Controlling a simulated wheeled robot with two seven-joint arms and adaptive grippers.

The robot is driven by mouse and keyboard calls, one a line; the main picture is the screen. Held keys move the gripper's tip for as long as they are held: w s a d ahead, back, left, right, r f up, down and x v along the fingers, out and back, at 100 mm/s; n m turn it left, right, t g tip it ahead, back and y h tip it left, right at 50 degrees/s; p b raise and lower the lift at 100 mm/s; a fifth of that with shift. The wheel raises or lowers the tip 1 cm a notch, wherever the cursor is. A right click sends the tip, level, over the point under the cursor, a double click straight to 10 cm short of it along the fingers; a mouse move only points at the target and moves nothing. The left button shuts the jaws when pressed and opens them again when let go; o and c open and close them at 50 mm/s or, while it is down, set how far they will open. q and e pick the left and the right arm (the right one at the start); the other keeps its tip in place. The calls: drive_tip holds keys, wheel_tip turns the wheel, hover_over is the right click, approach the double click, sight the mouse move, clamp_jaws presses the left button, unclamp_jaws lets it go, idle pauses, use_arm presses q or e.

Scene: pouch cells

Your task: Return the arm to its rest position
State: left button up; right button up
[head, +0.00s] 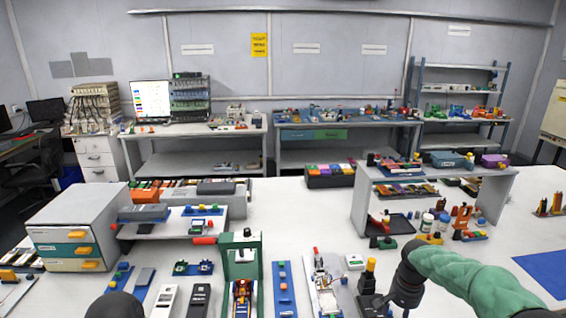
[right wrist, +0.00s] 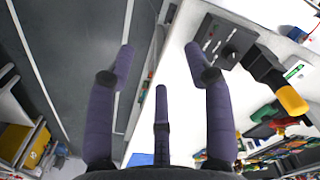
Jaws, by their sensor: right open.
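My right arm (head: 470,275), in a green sleeve, comes in from the lower right of the head view. Its dark wrist (head: 408,285) is over the front of the white table. In the right wrist view the right gripper (right wrist: 160,75) has its purple-grey fingers spread wide, with nothing between them. A black block with a yellow cap (right wrist: 291,101) is right of the fingers and apart from them. My left gripper does not show in the head view; a dark rounded shape (head: 115,306) at the lower left edge is too cut off to identify.
A green press-like fixture (head: 241,255) stands at the front centre, with trays and devices beside it. A grey drawer cabinet (head: 75,225) is at left. A white shelf (head: 435,178) holding parts is at right. The table is fairly clear right of that shelf, near a blue mat (head: 548,270).

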drive_tip(key=s+a+f+n+y, duration=0.1)
drive_tip(key=s+a+f+n, duration=0.15)
drive_tip(key=a+f, duration=0.6)
drive_tip(key=s+a+f+n+y, duration=0.15)
drive_tip(key=s+a+f, duration=0.3)
drive_tip(key=f, duration=0.65)
use_arm(q)
drive_tip(key=shift+w, duration=0.3)
use_arm(e)
drive_tip(key=s+a+f, duration=0.4)
drive_tip(key=s, duration=0.4)
drive_tip(key=s+a+f+y, duration=0.1)
drive_tip(key=s+a+f, duration=0.4)
drive_tip(key=s, duration=0.4)
drive_tip(key=shift+s+a+f+n, duration=0.2)
drive_tip(key=shift+a+n, duration=0.05)
drive_tip(key=shift+n, duration=0.15)
